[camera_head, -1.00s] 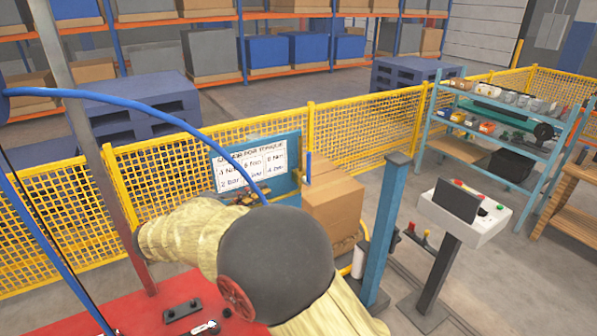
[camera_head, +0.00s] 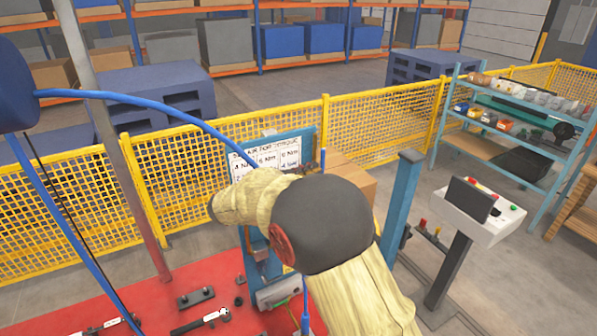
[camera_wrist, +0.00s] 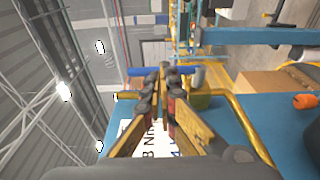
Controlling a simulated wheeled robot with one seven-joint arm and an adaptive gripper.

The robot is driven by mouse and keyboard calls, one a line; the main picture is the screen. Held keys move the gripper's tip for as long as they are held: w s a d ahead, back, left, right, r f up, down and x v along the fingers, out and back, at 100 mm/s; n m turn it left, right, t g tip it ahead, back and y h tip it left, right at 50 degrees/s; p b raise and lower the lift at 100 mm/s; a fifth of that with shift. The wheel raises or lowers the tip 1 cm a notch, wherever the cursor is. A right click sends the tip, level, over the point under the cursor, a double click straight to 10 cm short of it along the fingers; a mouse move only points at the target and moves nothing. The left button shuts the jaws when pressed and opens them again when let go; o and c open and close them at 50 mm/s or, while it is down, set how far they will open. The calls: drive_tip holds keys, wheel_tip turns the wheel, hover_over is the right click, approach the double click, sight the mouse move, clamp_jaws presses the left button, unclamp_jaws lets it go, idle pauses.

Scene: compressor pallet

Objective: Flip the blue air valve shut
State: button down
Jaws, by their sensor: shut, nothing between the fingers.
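The blue valve lever (camera_head: 323,160) shows as a thin upright blue bar at the right edge of the blue panel (camera_head: 308,143) in the head view. In the wrist view, which is turned on its side, a blue bar (camera_wrist: 146,71) that looks like the same lever lies just beyond my fingertips, with a grey cylindrical part at its right end. My gripper (camera_wrist: 164,72) is shut and empty, its fingertips overlapping the bar in the picture. I cannot tell whether they touch it. My own arm hides the gripper in the head view.
A white torque sign (camera_head: 270,158) is on the panel, partly behind my arm. A cardboard box (camera_head: 350,180) stands behind the panel. Yellow mesh fence (camera_head: 385,125) runs behind. A blue post (camera_head: 402,205) and a control stand (camera_head: 480,208) are at right. A blue hose (camera_head: 150,104) arches at left.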

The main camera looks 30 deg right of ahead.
drive_tip(key=shift+w+d, duration=0.1)
drive_tip(key=shift+d, duration=0.3)
drive_tip(key=shift+d+r+y, duration=0.15)
drive_tip(key=shift+d+y, duration=0.05)
drive_tip(key=shift+y, duration=0.2)
